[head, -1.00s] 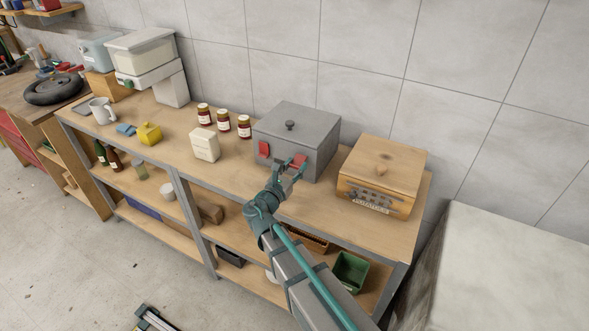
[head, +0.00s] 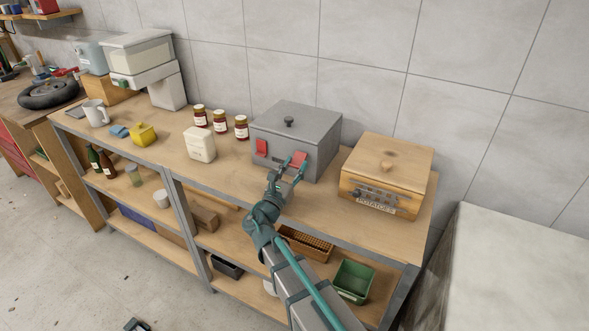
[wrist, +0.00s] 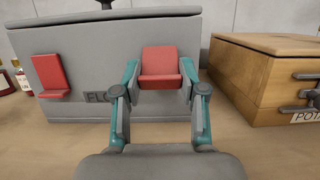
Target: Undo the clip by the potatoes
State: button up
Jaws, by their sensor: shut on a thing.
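The grey lidded box (head: 275,138) stands on the bench with two red clips on its front. The right clip (head: 299,159), on the side by the potatoes, is between the fingers of my gripper (head: 287,171). In the wrist view, this red clip (wrist: 160,64) shows in the middle, with the teal-edged fingers of my gripper (wrist: 160,92) shut on it from both sides. The left clip (head: 262,148) is free and lies against the box front. The wooden potatoes box (head: 384,181) stands to the right, apart from my gripper. The fingers partly hide the lettering on the grey box.
Several jars (head: 220,122) and a cream container (head: 200,144) stand left of the grey box. A yellow container (head: 143,134) and a mug (head: 96,111) are farther left. The bench in front of the grey box is clear except for my arm.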

jog(key=o, duration=1.2)
jog(key=shift+c, duration=0.2)
jog(key=v, duration=1.2)
jog(key=shift+c, duration=0.4)
